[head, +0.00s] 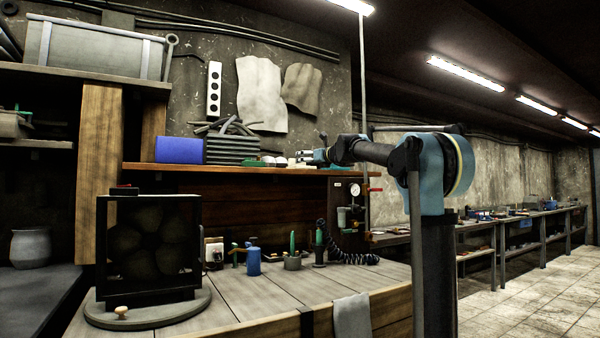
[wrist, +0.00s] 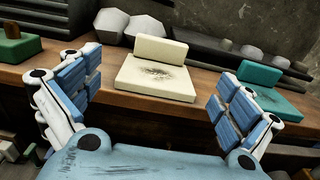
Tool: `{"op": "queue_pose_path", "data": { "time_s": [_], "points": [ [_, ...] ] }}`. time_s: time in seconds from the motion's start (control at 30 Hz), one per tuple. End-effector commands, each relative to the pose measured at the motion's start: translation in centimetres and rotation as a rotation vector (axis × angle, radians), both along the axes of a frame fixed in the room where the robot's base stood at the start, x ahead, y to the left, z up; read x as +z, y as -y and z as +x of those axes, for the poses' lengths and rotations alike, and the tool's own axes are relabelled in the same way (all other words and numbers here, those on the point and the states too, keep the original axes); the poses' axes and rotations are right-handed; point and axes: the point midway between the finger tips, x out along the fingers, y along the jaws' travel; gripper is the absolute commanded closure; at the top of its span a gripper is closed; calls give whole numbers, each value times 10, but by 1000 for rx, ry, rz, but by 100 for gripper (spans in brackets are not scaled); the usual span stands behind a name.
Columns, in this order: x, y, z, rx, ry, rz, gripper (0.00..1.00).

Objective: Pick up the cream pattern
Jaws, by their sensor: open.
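The cream pattern (wrist: 155,78), a flat block with a raised bar along its back and a dark smudge on its face, sits on the wooden shelf in the wrist view. My gripper (wrist: 149,93) is open, with one blue-padded finger at the left and one at the right. The cream pattern lies beyond and between the fingers, and neither finger appears to close on it. In the head view my gripper (head: 314,155) is at the right end of the upper shelf, where the cream pattern is too small to tell clearly.
A teal pattern (wrist: 272,76) sits right of the cream one, close to the right finger. Grey bars and stones (wrist: 110,22) lie behind. The wooden shelf (head: 240,172) holds a blue box (head: 179,150).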

Motion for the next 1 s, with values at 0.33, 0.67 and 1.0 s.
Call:
{"op": "queue_pose_path", "data": {
  "time_s": [0.33, 0.67, 1.0],
  "points": [
    [0, -27, 40, 1, 1, -2, 2],
    [0, -40, 60, 0, 1, -2, 2],
    [4, -53, 86, 1, 1, -2, 2]
  ]
}}
